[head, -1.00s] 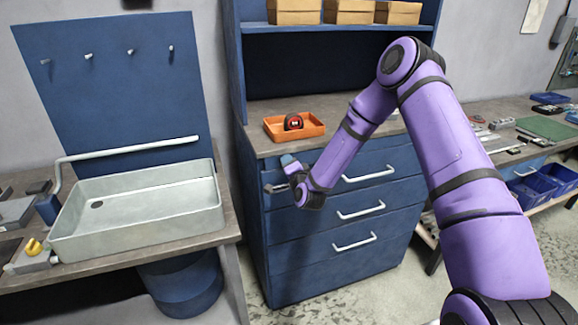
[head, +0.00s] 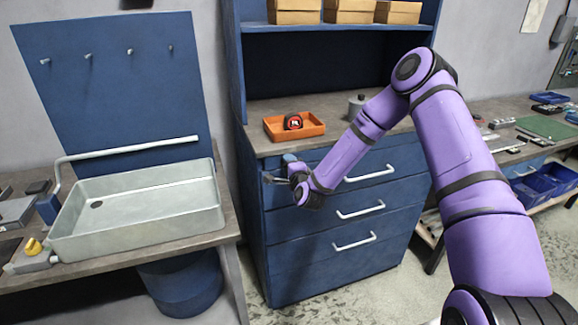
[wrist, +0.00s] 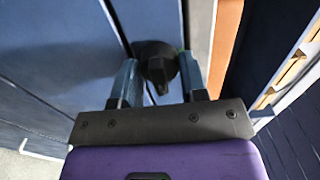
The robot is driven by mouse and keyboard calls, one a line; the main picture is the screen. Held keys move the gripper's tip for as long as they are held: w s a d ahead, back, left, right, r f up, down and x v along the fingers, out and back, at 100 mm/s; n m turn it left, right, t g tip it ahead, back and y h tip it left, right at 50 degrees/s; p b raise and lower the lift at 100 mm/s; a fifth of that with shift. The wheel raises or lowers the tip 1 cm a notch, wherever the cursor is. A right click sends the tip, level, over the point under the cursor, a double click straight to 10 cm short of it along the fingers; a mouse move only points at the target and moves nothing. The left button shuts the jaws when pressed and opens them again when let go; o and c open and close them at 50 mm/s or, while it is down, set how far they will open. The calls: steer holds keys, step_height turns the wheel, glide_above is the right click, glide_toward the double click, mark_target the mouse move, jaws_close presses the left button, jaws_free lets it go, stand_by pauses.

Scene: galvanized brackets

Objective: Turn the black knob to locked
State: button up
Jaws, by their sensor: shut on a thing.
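The black knob (wrist: 157,66) sits on the blue front of the drawer cabinet, in the upper middle of the wrist view. My gripper (wrist: 160,78) has one finger on each side of it and is shut on it. Part of the knob's dark round base shows between the fingers. I cannot read a lock mark on it. In the head view my gripper (head: 275,179) is at the upper left of the cabinet front (head: 310,262), and the knob is hidden there by my gripper.
An orange tray (head: 275,134) with a red and black tape measure (head: 293,121) stands on the cabinet top above my gripper. White drawer handles (head: 360,211) stick out to the right. A metal sink (head: 130,225) stands to the left, across a floor gap.

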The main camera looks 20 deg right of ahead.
steer(key=o, duration=0.9)
steer(key=s, duration=1.1)
steer(key=shift+d, duration=0.3)
steer(key=shift+w, duration=0.1)
